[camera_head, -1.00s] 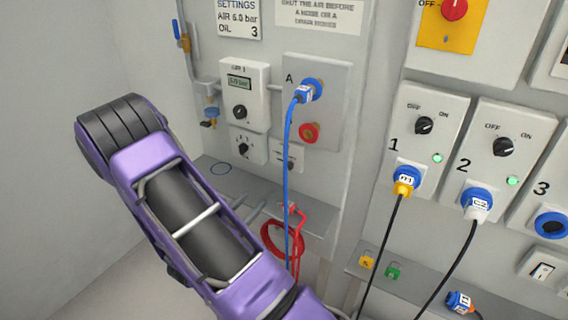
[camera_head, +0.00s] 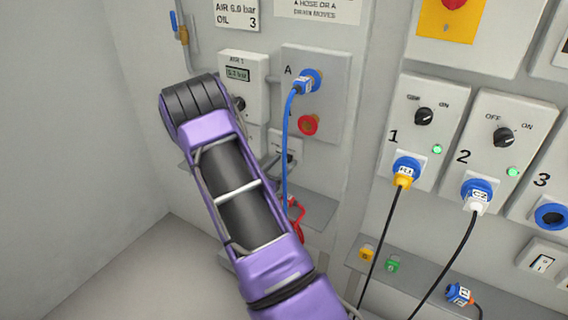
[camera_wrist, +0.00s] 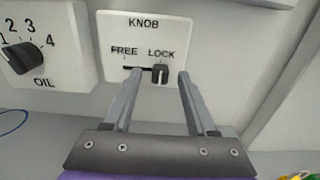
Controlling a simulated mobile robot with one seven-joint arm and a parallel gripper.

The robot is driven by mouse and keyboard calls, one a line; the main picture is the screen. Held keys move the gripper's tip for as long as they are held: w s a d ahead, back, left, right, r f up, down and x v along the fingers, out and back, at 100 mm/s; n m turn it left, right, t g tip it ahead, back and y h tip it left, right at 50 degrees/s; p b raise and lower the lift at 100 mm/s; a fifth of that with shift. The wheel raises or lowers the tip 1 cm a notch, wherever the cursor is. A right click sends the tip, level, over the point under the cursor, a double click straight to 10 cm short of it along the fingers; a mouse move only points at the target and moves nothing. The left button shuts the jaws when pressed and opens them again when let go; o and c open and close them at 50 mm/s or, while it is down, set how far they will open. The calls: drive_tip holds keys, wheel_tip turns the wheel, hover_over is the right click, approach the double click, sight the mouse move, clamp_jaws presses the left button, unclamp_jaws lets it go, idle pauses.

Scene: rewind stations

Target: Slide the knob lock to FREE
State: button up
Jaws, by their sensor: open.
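The knob lock is a white plate (camera_wrist: 143,28) marked KNOB, with FREE on the left and LOCK on the right. Its small black slider (camera_wrist: 160,73) sits at the LOCK end of a short dark slot in the wrist view. My gripper (camera_wrist: 157,82) is open, with its two fingers pointing at the plate. One fingertip is near the FREE end and the other is just right of the slider, so the slider lies between them. I cannot tell whether a finger touches it. In the head view the plate (camera_head: 292,143) is partly hidden behind my arm.
The OIL dial (camera_wrist: 22,55) is close on the left in the wrist view. A blue hose (camera_head: 285,150) hangs from port A beside my arm. A red knob (camera_head: 308,125) is above the lock plate. A grey shelf (camera_head: 320,208) juts out below.

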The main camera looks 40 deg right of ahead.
drive_tip(key=shift+w+d, duration=0.15)
drive_tip(key=shift+d, duration=0.2)
clamp_jaws()
idle(1.2)
